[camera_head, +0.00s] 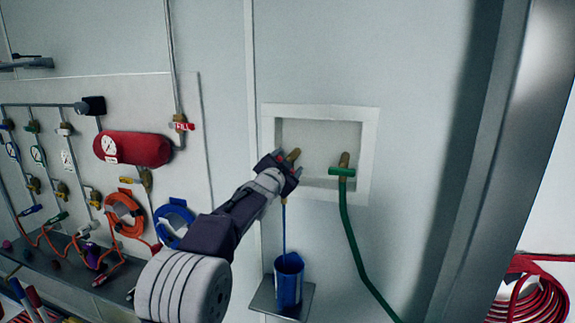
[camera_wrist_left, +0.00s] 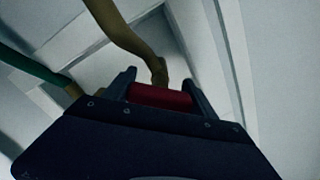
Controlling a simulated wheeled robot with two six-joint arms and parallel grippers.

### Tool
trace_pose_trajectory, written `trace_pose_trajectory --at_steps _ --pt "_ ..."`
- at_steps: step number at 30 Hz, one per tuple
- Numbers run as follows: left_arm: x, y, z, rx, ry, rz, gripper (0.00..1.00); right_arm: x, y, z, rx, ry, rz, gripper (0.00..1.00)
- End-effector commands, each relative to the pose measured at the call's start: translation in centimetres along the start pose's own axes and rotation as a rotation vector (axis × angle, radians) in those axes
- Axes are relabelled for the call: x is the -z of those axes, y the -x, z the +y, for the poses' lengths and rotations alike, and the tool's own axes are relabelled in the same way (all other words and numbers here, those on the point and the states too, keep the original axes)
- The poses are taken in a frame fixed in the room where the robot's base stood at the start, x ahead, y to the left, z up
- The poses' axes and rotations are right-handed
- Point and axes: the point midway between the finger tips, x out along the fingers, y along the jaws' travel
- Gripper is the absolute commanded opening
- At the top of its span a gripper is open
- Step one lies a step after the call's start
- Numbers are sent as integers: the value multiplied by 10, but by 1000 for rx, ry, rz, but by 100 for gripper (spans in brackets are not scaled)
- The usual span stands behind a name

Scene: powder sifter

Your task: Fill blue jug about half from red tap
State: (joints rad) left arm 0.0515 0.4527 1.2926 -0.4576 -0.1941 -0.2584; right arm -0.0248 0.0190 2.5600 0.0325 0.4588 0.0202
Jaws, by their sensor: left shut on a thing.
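The red tap's brass body (camera_head: 293,156) sticks out of the recessed white wall box. Its red handle (camera_wrist_left: 160,96) lies between the fingers of my left gripper (camera_head: 279,168) in the left wrist view, and the gripper is shut on it. A thin blue stream (camera_head: 284,228) runs straight down from below the tap into the blue jug (camera_head: 288,284). The jug stands upright, open at the top, on a small grey shelf (camera_head: 264,298). The level inside the jug cannot be made out. My right gripper is out of view.
A second tap with a green handle (camera_head: 342,171) and green hose (camera_head: 354,237) is to the right in the same box (camera_head: 369,150). A panel with gauges, a red cylinder (camera_head: 138,149) and coiled hoses is at left. A red hose coil (camera_head: 546,295) hangs at lower right.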

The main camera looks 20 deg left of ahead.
Motion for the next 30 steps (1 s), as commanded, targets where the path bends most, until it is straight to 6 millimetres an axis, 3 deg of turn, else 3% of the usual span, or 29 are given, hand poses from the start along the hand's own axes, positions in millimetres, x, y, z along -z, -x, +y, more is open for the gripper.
trace_pose_trajectory --at_steps 7,8,9,10,20,23,30 --pt "1 0 0 0 0 2 25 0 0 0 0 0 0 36" --pt "1 0 0 0 1 2 74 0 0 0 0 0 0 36" --pt "1 0 0 0 1 2 85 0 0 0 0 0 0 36" --pt "1 0 0 0 1 2 87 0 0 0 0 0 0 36" --pt "0 3 1 0 1 1 87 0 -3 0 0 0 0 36" --pt "-2 14 2 1 1 1 87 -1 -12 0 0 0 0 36" --pt "-1 62 1 3 1 2 87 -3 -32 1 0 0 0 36"
